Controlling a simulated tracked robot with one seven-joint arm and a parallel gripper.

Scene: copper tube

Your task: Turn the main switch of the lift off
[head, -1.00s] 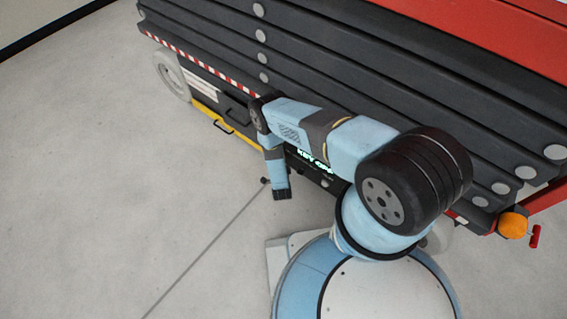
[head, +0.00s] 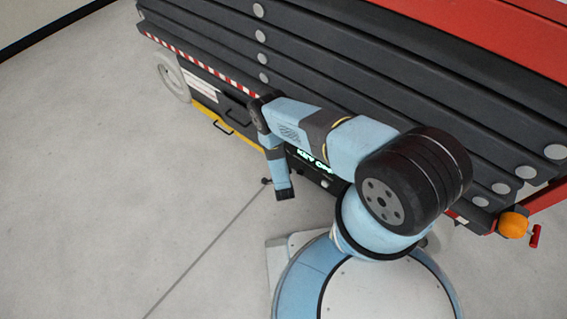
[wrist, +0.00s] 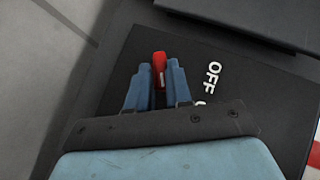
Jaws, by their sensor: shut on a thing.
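The lift's main switch shows in the wrist view as a small red handle (wrist: 159,64) on a dark panel (wrist: 222,108). My gripper (wrist: 158,72) is shut on the red handle, with one blue finger on each side of it. White "OFF" lettering (wrist: 213,77) is printed on the panel to the right of the handle. More lettering below it is partly hidden by my gripper. In the head view, the lift (head: 350,75) fills the upper part. The switch and my fingertips cannot be made out there.
A lit green text (head: 316,160), which seems to read "KEY OFF", is partly covered by my arm. A yellow rail (head: 235,133), a pale wheel (head: 172,77) and an orange lamp (head: 513,225) are on the lift. Grey floor (head: 120,200) is clear at the left.

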